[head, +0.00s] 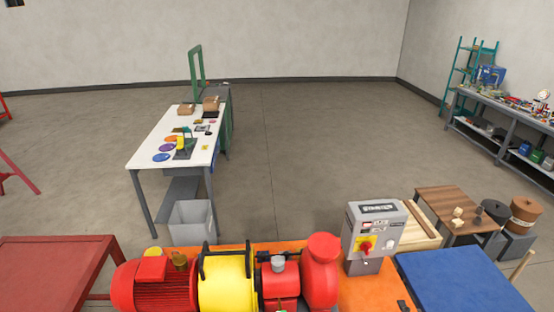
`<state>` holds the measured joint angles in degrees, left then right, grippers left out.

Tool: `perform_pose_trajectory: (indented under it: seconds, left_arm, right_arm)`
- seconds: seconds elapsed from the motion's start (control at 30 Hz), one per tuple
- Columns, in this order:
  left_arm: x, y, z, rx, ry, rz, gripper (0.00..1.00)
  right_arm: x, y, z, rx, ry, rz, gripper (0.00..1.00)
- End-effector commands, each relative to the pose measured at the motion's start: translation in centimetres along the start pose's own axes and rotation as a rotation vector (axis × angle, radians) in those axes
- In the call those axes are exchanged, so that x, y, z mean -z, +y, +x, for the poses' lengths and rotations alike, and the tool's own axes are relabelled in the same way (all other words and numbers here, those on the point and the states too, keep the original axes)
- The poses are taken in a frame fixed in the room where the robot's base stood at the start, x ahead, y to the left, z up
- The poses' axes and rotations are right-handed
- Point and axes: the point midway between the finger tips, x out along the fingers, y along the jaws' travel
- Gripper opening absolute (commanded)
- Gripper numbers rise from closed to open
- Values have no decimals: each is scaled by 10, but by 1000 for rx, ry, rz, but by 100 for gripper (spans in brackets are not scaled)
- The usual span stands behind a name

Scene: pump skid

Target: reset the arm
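Neither of my arms nor grippers shows in the head view. A pump skid stands close in front at the bottom of the view. It has a red motor (160,290), a yellow coupling guard (227,283) and a red pump casing (321,270) on an orange base (375,292). A grey control box (373,230) with a red and yellow switch (365,245) stands at its right end. The lower part of the skid is cut off by the frame edge.
A red table (50,270) stands left and a blue surface (455,280) right. A wooden-topped table (455,205) lies beyond the blue one. A white workbench (150,148) with a grey bin (191,222) stands farther back. The middle floor (310,150) is clear.

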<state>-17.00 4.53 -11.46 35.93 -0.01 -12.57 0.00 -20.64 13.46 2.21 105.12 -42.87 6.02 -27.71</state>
Motion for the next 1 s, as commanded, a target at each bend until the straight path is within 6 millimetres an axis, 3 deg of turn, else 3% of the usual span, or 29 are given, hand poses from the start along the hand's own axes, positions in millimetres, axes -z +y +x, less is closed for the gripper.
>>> perform_pose_trajectory:
  seconds: [0.37,0.53,0.63,0.8,1.0]
  left_arm:
    - [-5,-1,0,1,-8,0,29]
    - [-12,-1,0,1,-17,-1,29]
    - [-12,-1,0,1,-17,-1,29]
    - [-10,-1,0,1,-14,-1,29]
    - [-8,-1,0,1,-12,-1,29]
  right_arm:
    - [-36,-6,-21,72,-218,249,55]
    - [-53,-24,-46,149,-375,448,55]
    - [-59,-44,-74,231,-500,614,55]
    - [-43,-85,-129,413,-701,884,55]
    - [-14,-111,-177,578,-837,1049,55]
